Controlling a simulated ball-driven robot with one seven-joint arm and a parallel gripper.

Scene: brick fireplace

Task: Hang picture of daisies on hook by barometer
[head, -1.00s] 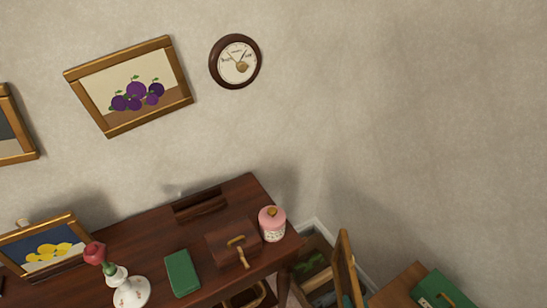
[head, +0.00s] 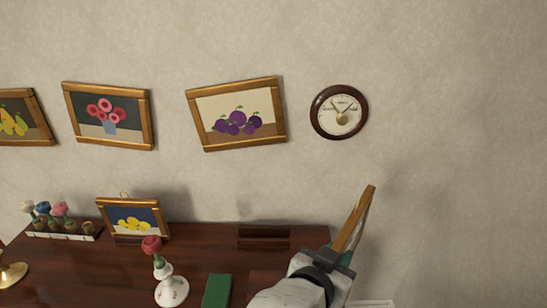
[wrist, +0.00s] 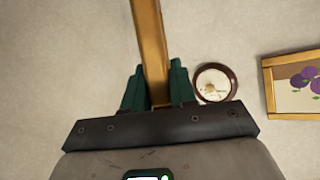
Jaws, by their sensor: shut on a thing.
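My gripper (head: 344,262) is shut on a gold-framed picture (head: 354,222), held tilted and nearly edge-on above the right end of the desk. Its painted face is hidden, so I cannot tell whether it shows daisies. In the wrist view, the gold frame edge (wrist: 149,50) stands between the green fingers of my gripper (wrist: 158,85). The round, brown-rimmed barometer (head: 339,111) hangs on the wall above the held frame and shows beside the fingers in the wrist view (wrist: 212,84). I cannot make out a bare hook beside it.
A plum picture (head: 237,115) hangs left of the barometer, with a pink-flower picture (head: 108,116) and a pear picture (head: 20,118) farther left. The dark desk (head: 125,268) bears a lemon picture (head: 134,219), a rose holder (head: 171,290) and a green book (head: 217,291). The wall right of the barometer is bare.

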